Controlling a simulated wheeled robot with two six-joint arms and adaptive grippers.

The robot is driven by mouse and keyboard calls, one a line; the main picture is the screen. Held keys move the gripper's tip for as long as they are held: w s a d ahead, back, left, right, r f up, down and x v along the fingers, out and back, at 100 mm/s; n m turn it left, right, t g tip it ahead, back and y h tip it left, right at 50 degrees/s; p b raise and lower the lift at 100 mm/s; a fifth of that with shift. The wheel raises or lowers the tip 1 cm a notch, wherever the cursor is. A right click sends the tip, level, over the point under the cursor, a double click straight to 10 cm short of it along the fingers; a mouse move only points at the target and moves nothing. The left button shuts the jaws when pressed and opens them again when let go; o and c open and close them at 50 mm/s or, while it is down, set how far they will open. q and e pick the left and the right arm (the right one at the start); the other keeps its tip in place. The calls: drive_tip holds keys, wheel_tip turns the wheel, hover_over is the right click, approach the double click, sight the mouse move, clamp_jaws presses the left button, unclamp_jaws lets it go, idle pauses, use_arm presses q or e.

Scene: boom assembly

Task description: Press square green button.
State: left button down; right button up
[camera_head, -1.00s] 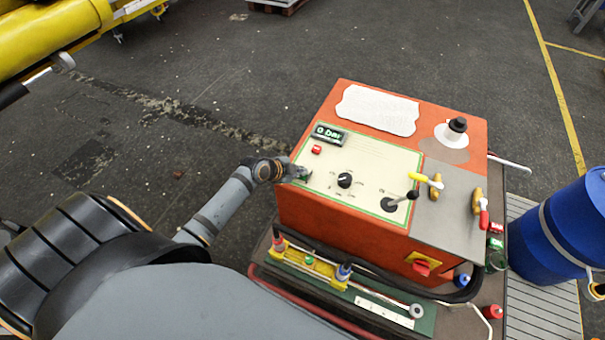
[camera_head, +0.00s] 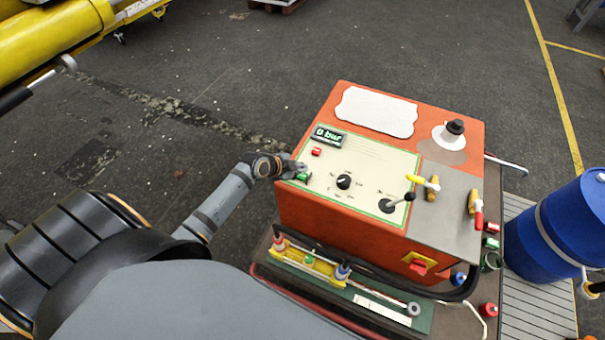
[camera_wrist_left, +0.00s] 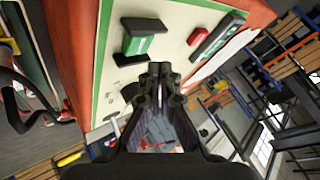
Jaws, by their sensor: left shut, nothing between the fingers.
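The square green button (camera_head: 303,177) is on the cream panel of the orange control box (camera_head: 330,210), at the panel's left edge. In the left wrist view the green button (camera_wrist_left: 140,46) stands out from the panel, up and left of the fingertips. My left gripper (camera_head: 298,168) is shut and empty, close beside the button at its upper left in the head view. In the left wrist view the shut fingertips (camera_wrist_left: 160,72) appear apart from the button. My right gripper is not in view.
A red button (camera_head: 316,152) and a display (camera_head: 328,136) sit above the green button. A black knob (camera_head: 344,181) and a lever (camera_head: 396,203) are to its right. A blue barrel (camera_head: 560,230) stands at the right. The floor left of the box is clear.

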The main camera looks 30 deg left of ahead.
sight(301, 177)
use_arm(q)
drive_tip(key=shift+r+p, duration=1.3)
drive_tip(key=shift+r, duration=0.7)
drive_tip(key=shift+f, duration=0.1)
